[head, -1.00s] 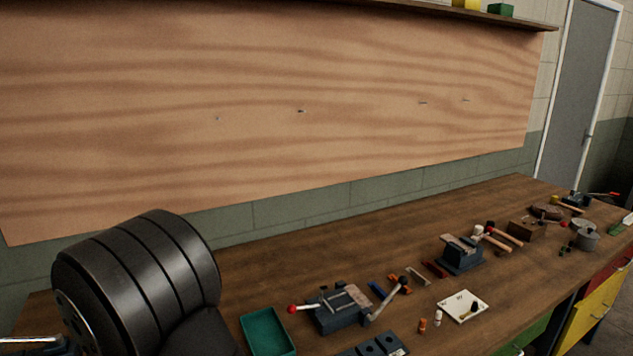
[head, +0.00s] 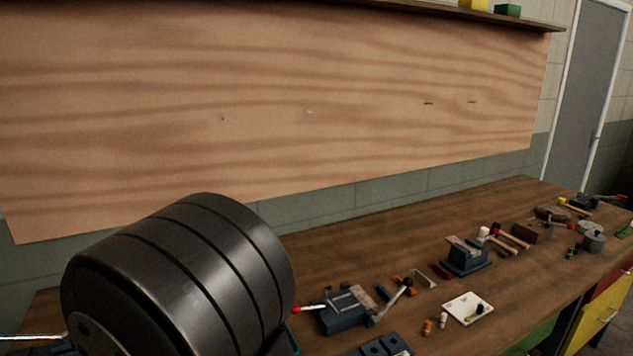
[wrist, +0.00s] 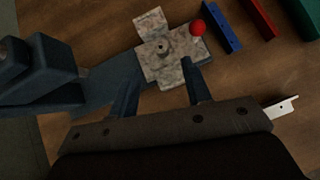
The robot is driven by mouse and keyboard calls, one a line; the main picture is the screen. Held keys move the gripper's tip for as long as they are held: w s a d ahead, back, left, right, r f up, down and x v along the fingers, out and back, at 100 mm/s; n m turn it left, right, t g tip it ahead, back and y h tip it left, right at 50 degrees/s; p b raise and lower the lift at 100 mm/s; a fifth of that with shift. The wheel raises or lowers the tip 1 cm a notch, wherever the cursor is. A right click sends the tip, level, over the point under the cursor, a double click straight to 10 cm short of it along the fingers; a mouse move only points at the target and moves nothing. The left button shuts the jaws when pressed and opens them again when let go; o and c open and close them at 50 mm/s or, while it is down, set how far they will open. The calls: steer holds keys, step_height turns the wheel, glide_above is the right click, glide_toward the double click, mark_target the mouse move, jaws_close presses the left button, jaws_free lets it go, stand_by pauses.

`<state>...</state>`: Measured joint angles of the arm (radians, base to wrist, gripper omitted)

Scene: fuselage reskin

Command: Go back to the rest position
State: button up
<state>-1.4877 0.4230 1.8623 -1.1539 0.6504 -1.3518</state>
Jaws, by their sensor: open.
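My gripper (wrist: 160,84) is in the wrist view, with its two dark fingers apart and nothing seen between them. A mottled grey metal piece (wrist: 170,62) with a hole lies beyond the fingertips, by a red ball knob (wrist: 197,28). I cannot tell how far below the fingers it is. In the head view my gripper is out of sight, and my dark arm link fills the lower left. A clamp fixture (head: 343,312) with a red knob stands right of the link on the wooden bench (head: 420,235).
A green tray (head: 293,340) is mostly hidden behind my arm link. A small vise (head: 466,256), a white plate (head: 467,308) and several hand tools lie further right. A wooden board (head: 280,110) covers the wall. The bench behind the fixture is clear.

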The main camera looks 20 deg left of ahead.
steer(key=v, duration=0.8)
steer(key=x, duration=1.7)
step_height(320, 180, up, 7)
steer(key=shift+w+a+r, duration=0.1)
steer(key=shift+w+r, duration=0.05)
steer(key=shift+w, duration=0.05)
steer(key=shift+m+h, duration=0.3)
steer(key=shift+m, duration=0.1)
steer(key=shift+w+d+r, duration=0.1)
steer(key=shift+w+d, duration=0.2)
steer(key=shift+w, duration=0.35)
steer(key=shift+w+d+f, duration=0.1)
steer(key=shift+w+d, duration=0.25)
steer(key=shift+w, duration=0.3)
steer(key=shift+w+d+r, duration=0.1)
steer(key=shift+w+d, duration=0.2)
steer(key=shift+w, duration=0.35)
